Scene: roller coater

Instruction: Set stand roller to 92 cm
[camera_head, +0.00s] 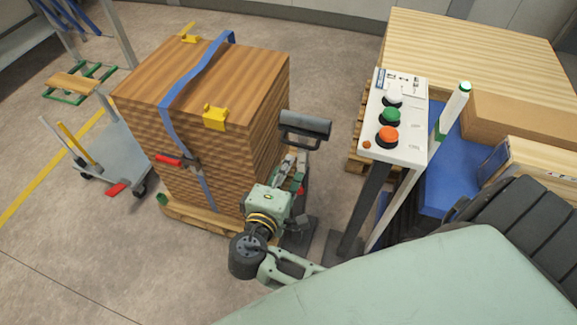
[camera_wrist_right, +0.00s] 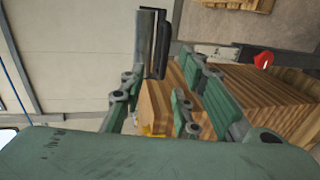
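The stand roller (camera_head: 305,124) has a dark horizontal roller on top of an upright stand, just right of the strapped wood stack in the head view. Its base is on the floor, and its lower post is partly hidden by my right arm. In the right wrist view the roller (camera_wrist_right: 153,45) appears turned upright, beyond the fingers. A red knob (camera_wrist_right: 263,60) shows there on the stand's post. My right gripper (camera_head: 291,165) is close to the post, below the roller. Its fingers (camera_wrist_right: 165,95) are spread apart with nothing visibly held. My left gripper is not in view.
A strapped wood stack (camera_head: 205,85) on a pallet stands close left of the stand roller. A control panel (camera_head: 393,125) with buttons on a post stands to the right. A grey trolley (camera_head: 110,150) is at the left. Floor is clear at lower left.

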